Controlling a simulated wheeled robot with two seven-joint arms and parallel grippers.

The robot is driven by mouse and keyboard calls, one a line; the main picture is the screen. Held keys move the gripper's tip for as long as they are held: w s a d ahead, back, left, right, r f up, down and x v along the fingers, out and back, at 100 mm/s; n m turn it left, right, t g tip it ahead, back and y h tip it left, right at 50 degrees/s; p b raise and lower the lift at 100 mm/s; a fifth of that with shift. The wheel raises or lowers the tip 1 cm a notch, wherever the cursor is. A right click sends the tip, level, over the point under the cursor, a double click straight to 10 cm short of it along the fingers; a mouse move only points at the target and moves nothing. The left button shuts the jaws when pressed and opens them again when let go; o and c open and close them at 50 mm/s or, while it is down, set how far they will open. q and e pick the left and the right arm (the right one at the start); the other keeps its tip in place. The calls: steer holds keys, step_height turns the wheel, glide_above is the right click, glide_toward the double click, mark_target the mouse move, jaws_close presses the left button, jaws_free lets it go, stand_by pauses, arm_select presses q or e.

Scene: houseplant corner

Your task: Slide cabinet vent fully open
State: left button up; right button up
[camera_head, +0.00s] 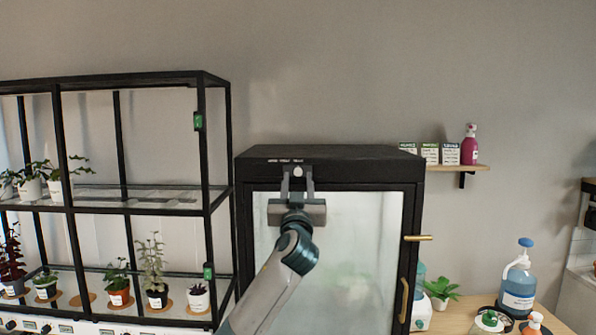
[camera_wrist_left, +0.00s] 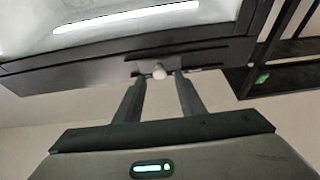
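The cabinet (camera_head: 340,153) is a dark box with a pale, misted glass front, right of the plant rack. Its vent knob (camera_head: 297,171) is a small white round piece on the upper front edge, below a row of small white lettering too blurred to read. My left gripper (camera_head: 297,175) is in front of the cabinet top with its fingers apart, one on each side of the knob. In the left wrist view the knob (camera_wrist_left: 159,71) shows between the two fingertips (camera_wrist_left: 160,77), with visible gaps beside it. My right gripper is not in view.
A black rack (camera_head: 137,210) with potted plants stands close on the left. A brass latch (camera_head: 417,238) and a handle (camera_head: 404,300) stick out on the cabinet's right side. A wall shelf (camera_head: 458,167) and a table (camera_head: 455,318) with bottles are further right.

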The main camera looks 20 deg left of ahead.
arm_select(q)
steer(key=shift+p+x, duration=0.3)
steer(key=shift+x, duration=0.85)
jaws_close()
steer(key=shift+a+f, duration=0.1)
steer(key=shift+a, duration=0.15)
steer(key=a, duration=0.2)
steer(key=s+a+b, duration=0.1)
steer(key=a, duration=0.1)
steer(key=s+a, duration=0.1)
steer(key=a, duration=0.1)
steer(key=shift+a+b, duration=0.4)
steer(key=shift+d, duration=0.2)
steer(key=shift+c, duration=0.4)
jaws_free()
steer(key=shift+a, duration=0.1)
steer(key=shift+o, duration=0.4)
steer(key=shift+s+a, duration=0.1)
steer(key=shift+a, duration=0.15)
